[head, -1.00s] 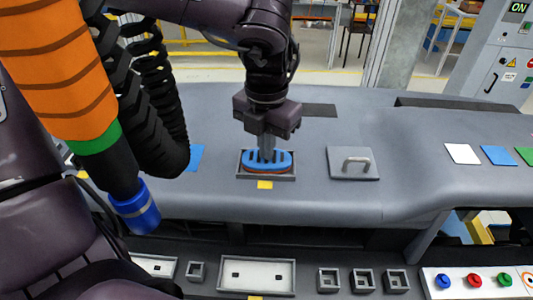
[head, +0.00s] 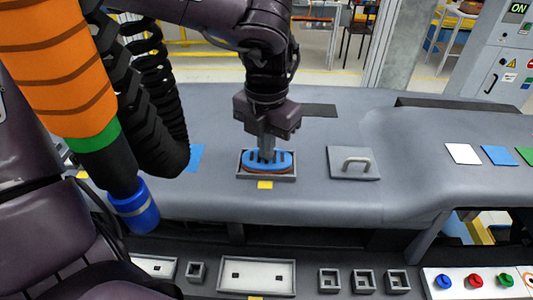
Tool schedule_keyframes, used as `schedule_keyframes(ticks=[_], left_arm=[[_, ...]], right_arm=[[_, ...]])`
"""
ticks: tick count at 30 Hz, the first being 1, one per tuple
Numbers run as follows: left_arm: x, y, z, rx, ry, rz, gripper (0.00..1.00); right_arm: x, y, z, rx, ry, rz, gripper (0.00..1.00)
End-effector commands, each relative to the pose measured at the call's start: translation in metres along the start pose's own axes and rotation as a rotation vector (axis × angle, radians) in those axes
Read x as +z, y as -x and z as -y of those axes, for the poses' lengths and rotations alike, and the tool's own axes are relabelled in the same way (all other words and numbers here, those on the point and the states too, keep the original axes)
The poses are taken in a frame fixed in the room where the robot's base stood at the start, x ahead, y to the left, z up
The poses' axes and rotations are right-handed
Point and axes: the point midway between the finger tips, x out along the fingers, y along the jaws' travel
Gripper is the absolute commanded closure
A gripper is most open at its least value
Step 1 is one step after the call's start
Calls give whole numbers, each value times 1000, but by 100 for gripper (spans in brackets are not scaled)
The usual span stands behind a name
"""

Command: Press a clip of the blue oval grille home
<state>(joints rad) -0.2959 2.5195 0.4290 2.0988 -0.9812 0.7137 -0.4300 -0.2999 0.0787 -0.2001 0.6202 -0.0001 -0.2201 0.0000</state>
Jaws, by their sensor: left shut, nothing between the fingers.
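The blue oval grille (head: 284,160) sits in a grey rectangular frame (head: 294,177) on the dashboard top. An orange-red edge shows along its lower front side. My left gripper (head: 266,157) points straight down over the middle of the grille. Its fingers are shut with nothing between them, and the tips appear to touch the grille's top. The fingers hide part of the grille, and the clips cannot be made out. My right gripper is not in the head view.
A grey plate with a handle (head: 356,161) lies right of the frame. A yellow tag (head: 265,185) is in front of the frame. White, blue and green squares (head: 499,155) lie at the right. Trays (head: 257,275) and a button panel (head: 475,281) line the front.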

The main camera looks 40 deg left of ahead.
Motion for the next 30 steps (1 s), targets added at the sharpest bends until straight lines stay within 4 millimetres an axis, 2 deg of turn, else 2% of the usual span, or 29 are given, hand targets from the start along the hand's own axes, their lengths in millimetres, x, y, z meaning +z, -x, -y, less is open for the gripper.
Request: schedule_keyframes(ticks=[5, 24, 30], left_arm=[[-1, 4, 0, 1, 0, -4, 100], [0, 70, 0, 0, 0, 0, 100], [0, 81, 0, 0, 0, -1, 100]], right_arm=[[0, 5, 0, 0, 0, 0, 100], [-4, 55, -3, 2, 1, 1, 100], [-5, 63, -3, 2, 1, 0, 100]])
